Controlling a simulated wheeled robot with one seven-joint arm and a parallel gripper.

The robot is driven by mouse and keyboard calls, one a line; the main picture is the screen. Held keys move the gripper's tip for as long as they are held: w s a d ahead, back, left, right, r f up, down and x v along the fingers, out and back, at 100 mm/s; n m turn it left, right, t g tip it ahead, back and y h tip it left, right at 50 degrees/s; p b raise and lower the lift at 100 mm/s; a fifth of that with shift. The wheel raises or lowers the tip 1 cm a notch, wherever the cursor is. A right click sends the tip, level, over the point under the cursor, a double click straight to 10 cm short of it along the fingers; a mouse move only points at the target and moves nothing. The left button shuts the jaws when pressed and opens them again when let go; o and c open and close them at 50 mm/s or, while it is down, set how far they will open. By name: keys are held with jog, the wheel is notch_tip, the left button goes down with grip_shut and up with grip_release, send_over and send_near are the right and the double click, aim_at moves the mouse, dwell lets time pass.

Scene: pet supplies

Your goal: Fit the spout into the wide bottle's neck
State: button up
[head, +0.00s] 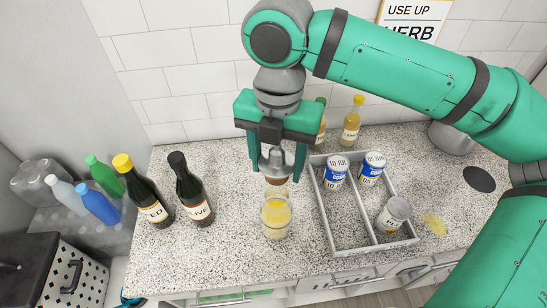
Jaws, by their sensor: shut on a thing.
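My gripper (277,165) points down over the counter and is shut on the spout (281,157), a grey metal piece with a brown cork-like stopper at its lower end. Directly below stands a wide clear bottle (276,218) with yellow liquid in it, upright on the counter. The stopper is just over the bottle's top and overlaps it in this view. I cannot tell whether the stopper touches the neck or is a little above it. The bottle's mouth is partly hidden by the stopper and fingers.
A grey divided tray (326,233) with several tins stands close on the right. Two dark bottles (191,188) (143,190) stand on the left. Two bottles, one yellow-capped (351,122), stand behind near the tiled wall. A yellow spill (434,224) lies right of the tray.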

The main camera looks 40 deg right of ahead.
jog(key=shift+f, duration=2.9)
jog(key=shift+f, duration=2.6)
jog(key=o, duration=1.1)
notch_tip(320, 180, up, 11)
jog(key=shift+f, duration=0.1)
